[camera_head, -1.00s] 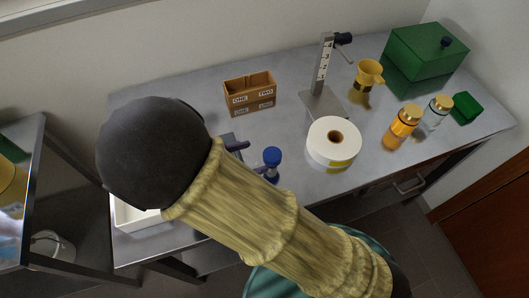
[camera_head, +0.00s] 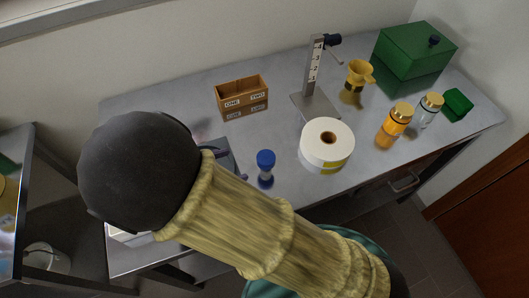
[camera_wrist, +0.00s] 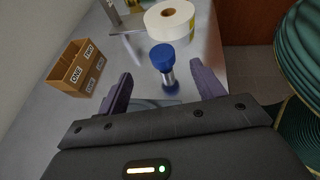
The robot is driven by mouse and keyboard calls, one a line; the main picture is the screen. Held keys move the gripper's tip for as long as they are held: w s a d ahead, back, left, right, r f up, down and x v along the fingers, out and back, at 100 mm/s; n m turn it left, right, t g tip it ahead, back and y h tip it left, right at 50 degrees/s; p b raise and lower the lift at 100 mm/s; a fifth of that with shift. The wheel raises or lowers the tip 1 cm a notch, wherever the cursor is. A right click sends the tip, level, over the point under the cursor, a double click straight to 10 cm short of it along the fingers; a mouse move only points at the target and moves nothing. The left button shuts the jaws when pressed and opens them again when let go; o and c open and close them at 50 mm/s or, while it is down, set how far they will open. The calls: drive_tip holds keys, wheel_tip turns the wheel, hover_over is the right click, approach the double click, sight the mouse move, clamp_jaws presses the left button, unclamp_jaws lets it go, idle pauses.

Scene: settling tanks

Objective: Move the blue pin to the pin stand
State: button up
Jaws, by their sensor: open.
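The blue pin (camera_head: 265,160) stands upright on the steel bench, near its front edge. It has a round blue top and a shiny shank, clearer in the wrist view (camera_wrist: 162,57). My gripper (camera_head: 226,165) is open and empty, to the left of the pin in the head view. In the wrist view its two purple fingers (camera_wrist: 160,80) are spread, with the pin ahead between their lines and apart from both. I cannot tell for sure which object is the pin stand; my arm hides part of the bench.
A brown box marked ONE and TWO (camera_head: 242,100) stands behind. A white roll (camera_head: 326,144) is right of the pin, with a metal scale stand (camera_head: 314,75) beyond. A yellow cup (camera_head: 359,76), bottles (camera_head: 395,127) and a green box (camera_head: 414,52) are further right.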

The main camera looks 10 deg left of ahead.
drive_tip(key=shift+d, duration=0.1)
drive_tip(key=w+d+m+g+y, duration=0.2)
drive_tip(key=d+m+y, duration=0.1)
drive_tip(key=d+m, duration=0.6)
drive_tip(key=w+d+r+m+g+y, duration=0.1)
drive_tip(key=w+d+m+g+y, duration=0.1)
drive_tip(key=d+m, duration=0.7)
drive_tip(key=w+d+r+m+g+y, duration=0.1)
drive_tip(key=d+m+y, duration=0.3)
drive_tip(key=d+m, duration=0.5)
drive_tip(key=w+d+g, duration=0.1)
drive_tip(key=d, duration=0.2)
drive_tip(key=shift+w+r+g+y, duration=0.25)
drive_tip(key=shift+g+y, duration=0.15)
drive_tip(key=shift+s, duration=0.1)
drive_tip(key=p+v, duration=0.2)
drive_tip(key=w+p+v, duration=0.1)
drive_tip(key=p+v, duration=0.1)
drive_tip(key=shift+s+r+p, duration=0.1)
drive_tip(key=shift+r+p, duration=0.25)
drive_tip(key=shift+r, duration=0.1)
